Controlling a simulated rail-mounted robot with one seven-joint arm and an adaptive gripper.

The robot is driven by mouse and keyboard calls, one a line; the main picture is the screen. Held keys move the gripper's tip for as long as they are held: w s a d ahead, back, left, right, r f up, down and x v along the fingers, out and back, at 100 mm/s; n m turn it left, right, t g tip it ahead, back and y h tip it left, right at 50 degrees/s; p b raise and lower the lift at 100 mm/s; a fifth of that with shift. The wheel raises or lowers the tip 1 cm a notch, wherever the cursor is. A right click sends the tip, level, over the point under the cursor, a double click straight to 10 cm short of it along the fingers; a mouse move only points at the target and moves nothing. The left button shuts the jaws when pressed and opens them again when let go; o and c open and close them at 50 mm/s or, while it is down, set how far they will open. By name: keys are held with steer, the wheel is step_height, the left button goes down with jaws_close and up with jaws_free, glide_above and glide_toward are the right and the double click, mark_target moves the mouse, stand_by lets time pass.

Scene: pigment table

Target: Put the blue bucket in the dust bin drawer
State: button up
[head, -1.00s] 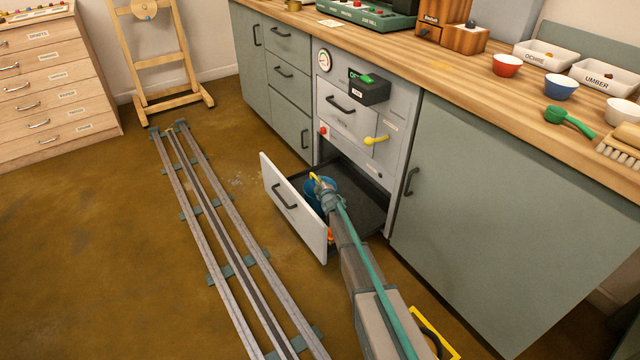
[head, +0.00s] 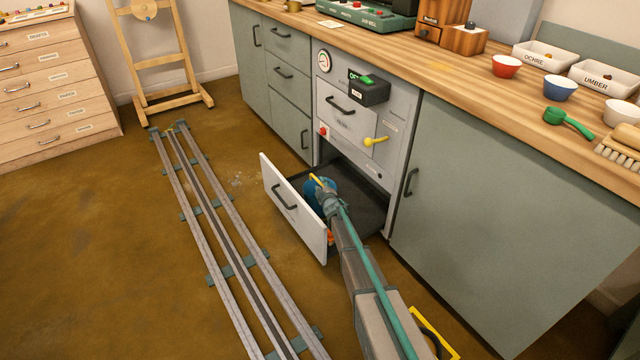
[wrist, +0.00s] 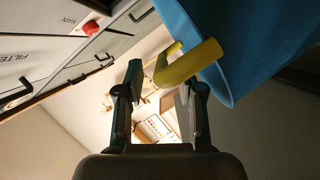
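The blue bucket (head: 314,196) with a yellow handle (head: 316,180) is in the open dust bin drawer (head: 362,207), near its white front. My arm reaches over the drawer from the lower right and hides part of the bucket. In the wrist view the bucket (wrist: 255,35) fills the top right, its wall and rim tilted in that picture, with the yellow handle (wrist: 185,66) at its side. My gripper (wrist: 162,84) has its fingers apart, with the handle at the fingertips and a visible gap by the left finger. Whether the bucket rests on the drawer floor is hidden.
The grey cabinet (head: 480,190) stands right of the drawer. A yellow lever (head: 376,141) and a black box (head: 369,90) stick out from the panel above it. Floor rails (head: 225,255) run on the left. An orange thing (head: 330,238) shows beside my arm at the drawer front.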

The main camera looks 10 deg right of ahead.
steer(key=v, duration=0.9)
steer(key=shift+p, duration=0.45)
steer(key=shift+s, duration=0.1)
